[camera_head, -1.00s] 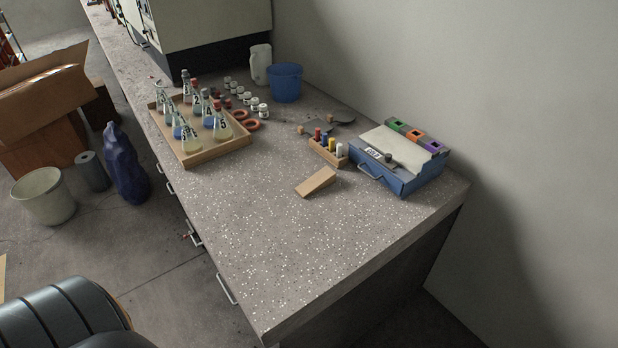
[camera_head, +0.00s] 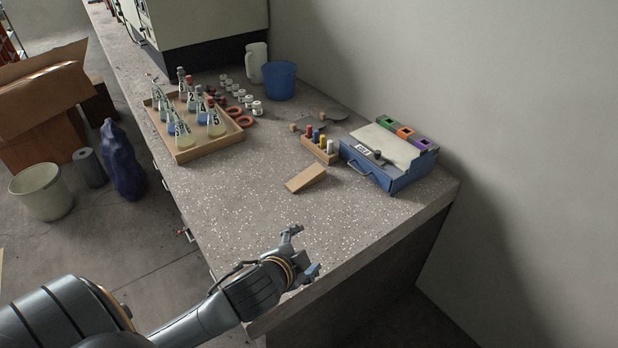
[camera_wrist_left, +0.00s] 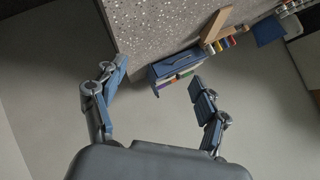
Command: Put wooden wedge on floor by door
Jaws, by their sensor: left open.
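The wooden wedge (camera_head: 306,179) lies on the speckled bench top (camera_head: 330,228), in front of a small rack of coloured vials. In the left wrist view the wedge (camera_wrist_left: 215,26) shows near the top edge. My left gripper (camera_head: 304,250) is open and empty above the near end of the bench, nearer the front edge than the wedge and apart from it. In the left wrist view its two fingers (camera_wrist_left: 160,85) are spread wide with nothing between them. My right gripper is not in view. No door shows in these frames.
A blue box (camera_head: 385,170) and the vial rack (camera_head: 320,149) stand beyond the wedge. A flask tray (camera_head: 216,145), a blue bucket (camera_head: 281,80) and small jars are further back. A bin (camera_head: 42,191) and cardboard box (camera_head: 42,92) stand on the floor at left.

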